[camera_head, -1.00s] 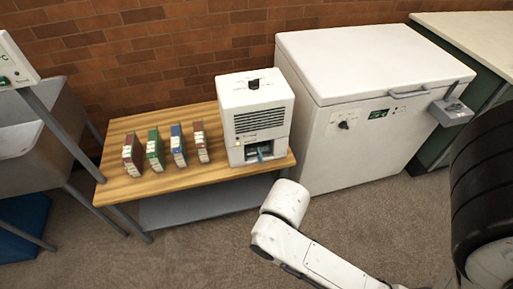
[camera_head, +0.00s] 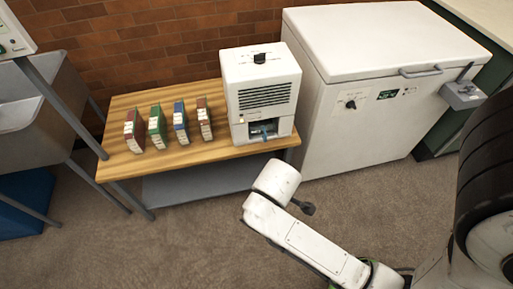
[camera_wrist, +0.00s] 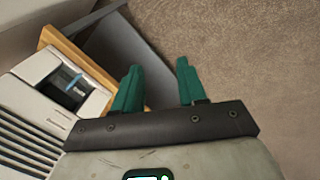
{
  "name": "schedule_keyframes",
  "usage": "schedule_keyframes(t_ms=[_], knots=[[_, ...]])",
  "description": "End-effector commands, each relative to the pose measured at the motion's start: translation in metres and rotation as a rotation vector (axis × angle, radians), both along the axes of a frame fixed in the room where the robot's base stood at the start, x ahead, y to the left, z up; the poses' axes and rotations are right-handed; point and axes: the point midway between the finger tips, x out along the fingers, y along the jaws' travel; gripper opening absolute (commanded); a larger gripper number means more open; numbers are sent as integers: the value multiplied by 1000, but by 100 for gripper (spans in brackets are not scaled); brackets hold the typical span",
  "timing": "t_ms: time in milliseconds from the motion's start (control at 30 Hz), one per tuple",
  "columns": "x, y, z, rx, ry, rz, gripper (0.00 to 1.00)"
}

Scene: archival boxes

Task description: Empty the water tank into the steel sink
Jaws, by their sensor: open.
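A white dehumidifier-like machine (camera_head: 262,88) stands at the right end of a wooden bench. Low in its front is a dark opening with a blue handle (camera_head: 272,135), which seems to belong to the water tank; most of the tank is hidden inside. The handle also shows at left in the wrist view (camera_wrist: 74,82). The grey steel sink (camera_head: 38,125) is at the far left. My gripper (camera_wrist: 157,68) is open and empty, its teal fingers apart, to the right of the machine in the wrist view. In the head view my arm's end is in front of the bench; the fingers are hidden.
Several coloured box files (camera_head: 180,124) stand on the bench (camera_head: 163,158) left of the machine. A white chest freezer (camera_head: 370,100) stands close at its right. A blue bin (camera_head: 25,200) is under the sink. The carpet (camera_head: 190,235) in front is clear.

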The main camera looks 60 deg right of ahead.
Motion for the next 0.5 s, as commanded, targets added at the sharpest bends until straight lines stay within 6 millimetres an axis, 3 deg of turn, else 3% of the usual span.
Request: schedule_keyframes(t_ms=[33,200,400,500], knots=[[11,-16,-27,-80,20,74,41],[48,-71,-60,-394,174,403,41],[91,-123,-75,-716,505,794,41],[111,-139,-75,-826,685,953,41]])
